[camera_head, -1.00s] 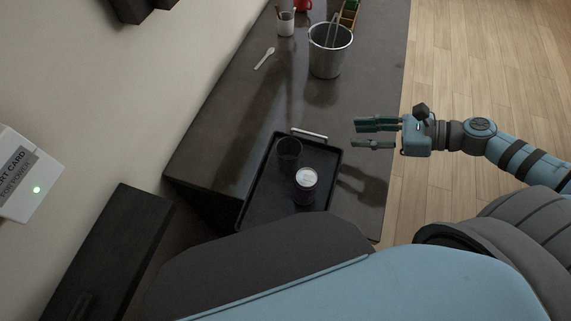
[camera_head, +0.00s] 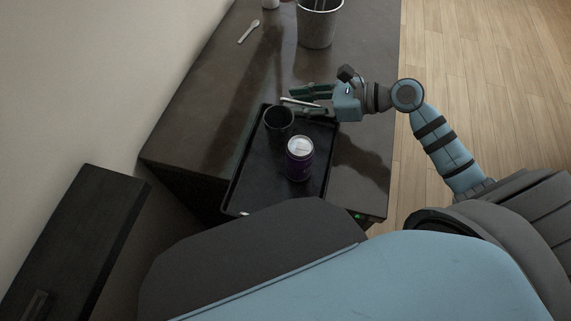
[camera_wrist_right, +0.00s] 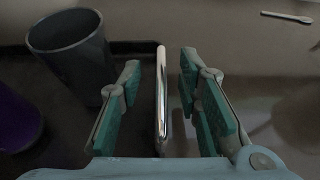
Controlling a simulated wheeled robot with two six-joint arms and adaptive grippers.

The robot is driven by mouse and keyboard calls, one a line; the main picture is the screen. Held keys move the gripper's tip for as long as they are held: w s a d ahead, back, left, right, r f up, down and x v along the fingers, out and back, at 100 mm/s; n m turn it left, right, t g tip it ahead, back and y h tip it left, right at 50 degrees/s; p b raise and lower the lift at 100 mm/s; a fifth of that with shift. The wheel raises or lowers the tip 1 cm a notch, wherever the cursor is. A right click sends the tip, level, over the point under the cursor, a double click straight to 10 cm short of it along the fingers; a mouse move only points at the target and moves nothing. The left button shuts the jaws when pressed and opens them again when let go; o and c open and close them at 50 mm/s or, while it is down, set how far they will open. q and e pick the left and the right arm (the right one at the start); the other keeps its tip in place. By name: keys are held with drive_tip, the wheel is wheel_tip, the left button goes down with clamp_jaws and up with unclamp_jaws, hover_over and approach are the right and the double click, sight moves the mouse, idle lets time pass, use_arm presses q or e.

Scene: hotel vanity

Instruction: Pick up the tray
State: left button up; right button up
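The black tray (camera_head: 238,175) lies flat on the dark counter, with a silver bar handle (camera_head: 299,102) at its far end. A dark cup (camera_head: 278,120) and a dark purple can with a pale top (camera_head: 299,160) stand upright on it. My right gripper (camera_head: 308,100) is open at the far handle. In the right wrist view the handle (camera_wrist_right: 161,95) runs between the two green-padded fingers, with a gap on each side. The cup (camera_wrist_right: 72,58) is beside the left finger there. The tray's near end is partly hidden by my body. My left gripper is out of view.
A metal bucket (camera_head: 318,25) stands farther back on the counter (camera_head: 215,85). A white spoon (camera_head: 248,32) lies to its left. The counter's right edge drops to a wooden floor (camera_head: 470,80). The counter between tray and bucket is clear.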

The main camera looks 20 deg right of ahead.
drive_tip(key=shift+d, duration=0.1)
clamp_jaws()
idle(0.3)
